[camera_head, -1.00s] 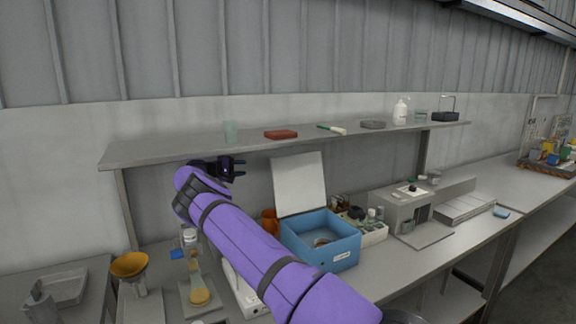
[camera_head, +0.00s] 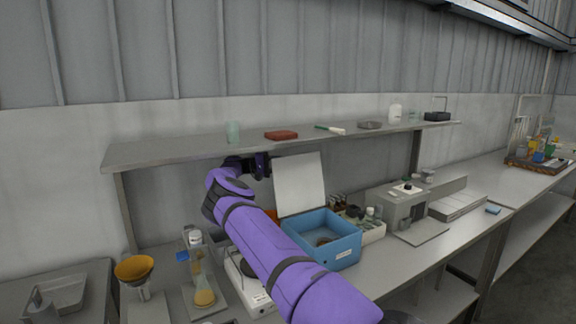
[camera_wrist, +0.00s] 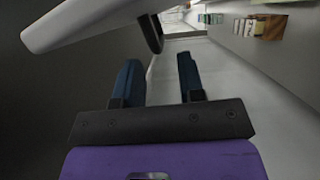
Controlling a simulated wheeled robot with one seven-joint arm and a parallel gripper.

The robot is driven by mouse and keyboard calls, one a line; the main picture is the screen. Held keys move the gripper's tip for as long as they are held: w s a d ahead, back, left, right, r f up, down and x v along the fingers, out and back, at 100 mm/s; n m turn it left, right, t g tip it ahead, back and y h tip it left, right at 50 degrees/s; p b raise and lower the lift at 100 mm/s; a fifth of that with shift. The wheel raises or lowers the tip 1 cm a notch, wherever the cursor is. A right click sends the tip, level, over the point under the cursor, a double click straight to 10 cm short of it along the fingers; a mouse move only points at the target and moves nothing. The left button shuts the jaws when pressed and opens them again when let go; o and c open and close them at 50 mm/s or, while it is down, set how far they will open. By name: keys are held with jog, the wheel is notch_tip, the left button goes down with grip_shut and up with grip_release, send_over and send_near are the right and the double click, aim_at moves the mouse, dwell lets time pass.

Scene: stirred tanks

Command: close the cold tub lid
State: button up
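My gripper (camera_head: 265,166) is just left of the lid's upper left edge, under the shelf. In the wrist view my gripper (camera_wrist: 160,75) shows two dark blue fingers spread apart with nothing between them. A pale panel that looks like the lid (camera_wrist: 85,22) lies at the upper left, beyond the fingers.
A shelf (camera_head: 190,147) runs just above my gripper, holding a red block (camera_head: 281,135) and other items. A rack of bottles (camera_head: 372,228) stands right of the tub. A white device (camera_head: 250,290) and an orange thing sit left of it, partly behind my arm.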

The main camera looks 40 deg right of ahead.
aim_at(288, 163)
jog(key=shift+x, duration=1.9)
grip_shut()
